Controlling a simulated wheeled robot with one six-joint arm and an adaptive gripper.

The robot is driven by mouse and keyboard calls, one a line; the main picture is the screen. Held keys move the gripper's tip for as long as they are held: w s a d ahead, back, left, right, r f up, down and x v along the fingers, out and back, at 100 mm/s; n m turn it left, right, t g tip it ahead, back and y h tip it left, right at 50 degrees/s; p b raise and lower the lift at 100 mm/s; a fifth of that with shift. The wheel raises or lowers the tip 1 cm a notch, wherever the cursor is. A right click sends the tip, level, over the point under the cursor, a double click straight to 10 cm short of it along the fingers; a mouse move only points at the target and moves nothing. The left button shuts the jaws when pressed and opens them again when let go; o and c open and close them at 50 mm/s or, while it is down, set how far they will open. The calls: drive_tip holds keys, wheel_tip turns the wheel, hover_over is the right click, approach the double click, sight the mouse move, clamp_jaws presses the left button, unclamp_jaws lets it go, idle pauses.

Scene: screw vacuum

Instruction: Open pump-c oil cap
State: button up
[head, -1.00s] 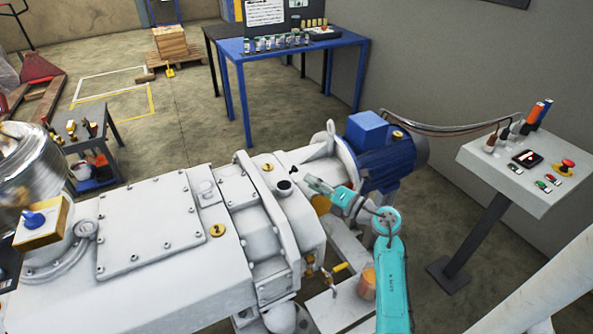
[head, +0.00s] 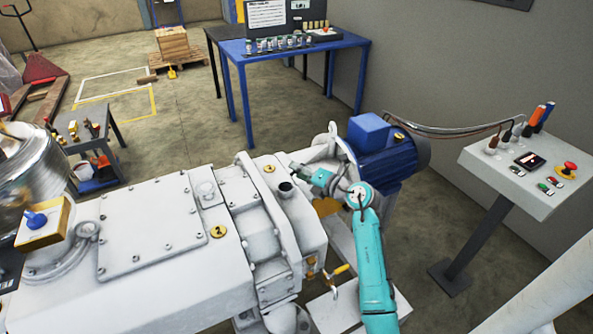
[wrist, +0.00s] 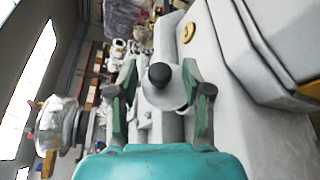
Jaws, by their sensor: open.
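The pump (head: 150,270) is a large pale grey machine across the lower left of the head view. A dark round oil cap (head: 286,187) sits on a short raised neck on its top, near the right end. In the wrist view the black cap (wrist: 160,75) shows as a round knob on a pale neck. My gripper (head: 297,172) is just behind and right of the cap in the head view. In the wrist view its open fingers (wrist: 160,92) stand on either side of the cap. I cannot tell whether they touch it.
A blue motor (head: 390,160) stands right of my gripper. A control panel (head: 525,165) is further right. A blue table (head: 290,55) with small bottles stands behind. A yellow disc marked 2 (head: 218,231) and a raised casing rib (head: 268,200) lie left of the cap.

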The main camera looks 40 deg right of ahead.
drive_tip(key=shift+w+a+f, duration=0.1)
drive_tip(key=shift+w+f, duration=0.05)
drive_tip(key=shift+w, duration=0.6)
clamp_jaws()
drive_tip(key=shift+s+d+f+m+t+y, duration=0.15)
drive_tip(key=shift+d+m+t, duration=0.15)
drive_tip(key=shift+m, duration=0.35)
drive_tip(key=shift+s+d+f+m+t+y, duration=0.1)
drive_tip(key=shift+d+m+t+y, duration=0.2)
drive_tip(key=shift+m, duration=0.35)
drive_tip(key=shift+s+d+f+m+t, duration=0.2)
drive_tip(key=shift+d+m+t, duration=0.35)
drive_tip(key=shift+m, duration=0.65)
